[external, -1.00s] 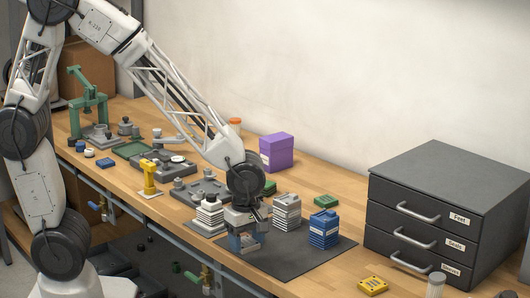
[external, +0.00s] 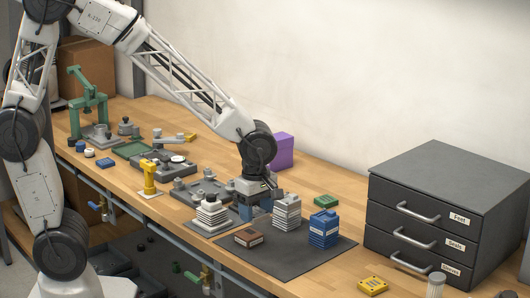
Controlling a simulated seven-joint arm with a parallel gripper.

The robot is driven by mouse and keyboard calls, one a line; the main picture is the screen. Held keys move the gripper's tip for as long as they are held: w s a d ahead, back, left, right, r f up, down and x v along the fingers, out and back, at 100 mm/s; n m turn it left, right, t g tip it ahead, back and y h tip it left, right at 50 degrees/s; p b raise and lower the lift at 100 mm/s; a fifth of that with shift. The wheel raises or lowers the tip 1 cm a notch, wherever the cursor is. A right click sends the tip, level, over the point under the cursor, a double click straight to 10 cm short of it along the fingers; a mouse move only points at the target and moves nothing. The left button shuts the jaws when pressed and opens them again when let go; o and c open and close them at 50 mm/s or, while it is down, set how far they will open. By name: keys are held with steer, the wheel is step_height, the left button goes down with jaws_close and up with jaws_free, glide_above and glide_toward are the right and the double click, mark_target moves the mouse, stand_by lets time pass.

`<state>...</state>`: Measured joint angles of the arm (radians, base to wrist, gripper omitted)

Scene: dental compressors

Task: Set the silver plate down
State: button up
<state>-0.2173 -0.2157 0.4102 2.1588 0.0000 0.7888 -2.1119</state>
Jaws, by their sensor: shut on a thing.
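My gripper (external: 253,208) points down behind and between a stack of white plates (external: 211,212) and a stack of grey plates (external: 287,212). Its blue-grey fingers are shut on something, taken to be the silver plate. The plate itself is too small and too hidden by the fingers and the stacks to make out. I cannot tell whether it touches the surface below. A low brown block (external: 249,237) lies on the dark mat (external: 283,257) in front of the gripper. A blue stack (external: 323,229) stands on the mat to the right.
A grey tray (external: 202,190) with small parts lies left of the gripper. A purple box (external: 284,150) stands behind my wrist, partly hidden. A green block (external: 326,201) lies behind the blue stack. A dark drawer cabinet (external: 445,215) stands at right. The mat's front is clear.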

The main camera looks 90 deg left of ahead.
steer(key=a+n, duration=0.5)
steer(key=a, duration=2.5)
steer(key=s+a+n, duration=0.2)
steer(key=s+a, duration=0.5)
steer(key=a, duration=0.4)
steer(key=s+a+n, duration=0.2)
steer(key=s+a, duration=0.5)
steer(key=a, duration=0.5)
step_height(320, 180, down, 4)
steer(key=shift+w+d+f, duration=0.15)
steer(key=shift+f, duration=0.55)
steer(key=shift+w, duration=0.1)
steer(key=w+a, duration=0.2)
steer(key=a, duration=0.2)
steer(key=w+a+f, duration=0.1)
steer(key=w+a, duration=0.2)
steer(key=a, duration=0.2)
steer(key=w+a, duration=0.3)
steer(key=a, duration=0.1)
steer(key=shift+w+a+f, duration=0.1)
steer(key=shift+a+f, duration=0.15)
steer(key=shift+a, duration=0.05)
